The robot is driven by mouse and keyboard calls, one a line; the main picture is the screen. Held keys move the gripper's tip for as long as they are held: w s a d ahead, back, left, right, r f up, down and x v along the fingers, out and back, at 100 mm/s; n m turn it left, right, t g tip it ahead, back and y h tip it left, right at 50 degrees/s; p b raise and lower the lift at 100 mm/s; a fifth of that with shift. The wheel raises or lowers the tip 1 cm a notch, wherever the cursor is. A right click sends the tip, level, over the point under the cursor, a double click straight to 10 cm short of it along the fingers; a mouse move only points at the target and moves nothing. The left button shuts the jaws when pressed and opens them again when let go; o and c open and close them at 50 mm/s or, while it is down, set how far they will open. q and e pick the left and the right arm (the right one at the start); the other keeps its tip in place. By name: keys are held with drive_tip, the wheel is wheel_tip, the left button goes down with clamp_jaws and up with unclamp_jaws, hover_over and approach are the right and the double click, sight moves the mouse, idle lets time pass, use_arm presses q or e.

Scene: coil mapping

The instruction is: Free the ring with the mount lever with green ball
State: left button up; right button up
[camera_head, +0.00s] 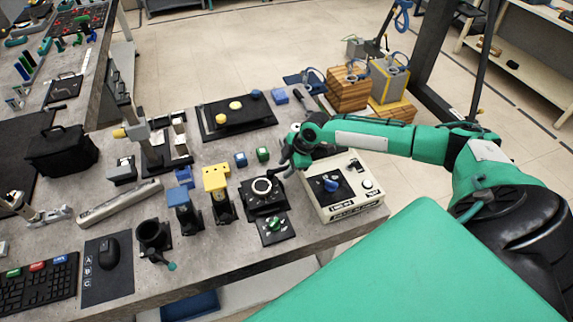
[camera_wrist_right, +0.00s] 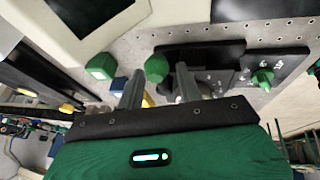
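A pale ring (camera_head: 262,186) sits on a black mount (camera_head: 265,203) near the table's front edge. In the right wrist view, a green ball (camera_wrist_right: 157,67) appears at the black mount (camera_wrist_right: 215,52). It lies in line with the gap between the fingertips of my right gripper (camera_wrist_right: 160,72), which are apart. I cannot tell how far below the tips it is, and no contact shows. In the head view my right gripper (camera_head: 287,168) is just right of and behind the ring, and the ball is not clear there. My left gripper is not in view.
A control box with a blue knob (camera_head: 330,184) stands close to the right of the gripper. A plate with a green knob (camera_head: 273,224) lies in front of the mount. A yellow block (camera_head: 215,178) stands left of it. Small blue (camera_head: 240,159) and green (camera_head: 262,154) cubes lie behind.

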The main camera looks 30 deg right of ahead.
clamp_jaws()
drive_tip(key=shift+w+d+f+n+g+b, duration=0.15)
drive_tip(key=shift+w+n+b, duration=0.1)
drive_tip(key=shift+n+b, duration=0.25)
drive_tip(key=shift+w+f+n+g+b, duration=0.15)
drive_tip(key=shift+w+n+b, duration=0.15)
drive_tip(key=shift+b, duration=0.35)
drive_tip(key=n+b, duration=0.1)
drive_tip(key=w+n+g+y+b, duration=0.1)
drive_tip(key=n+b, duration=0.1)
drive_tip(key=shift+w+r+b, duration=0.1)
drive_tip(key=shift+w+b, duration=0.1)
drive_tip(key=shift+b, duration=0.1)
drive_tip(key=w+n+g+b, duration=0.1)
drive_tip(key=n+b, duration=0.1)
drive_tip(key=n, duration=0.1)
drive_tip(key=shift+w+r+g, duration=0.1)
drive_tip(key=shift+w+g, duration=0.05)
drive_tip(key=shift+g, duration=0.15)
drive_tip(key=shift+w+r+n+g+b, duration=0.15)
drive_tip(key=shift+w+n+g+b, duration=0.15)
drive_tip(key=shift+n+b, duration=0.45)
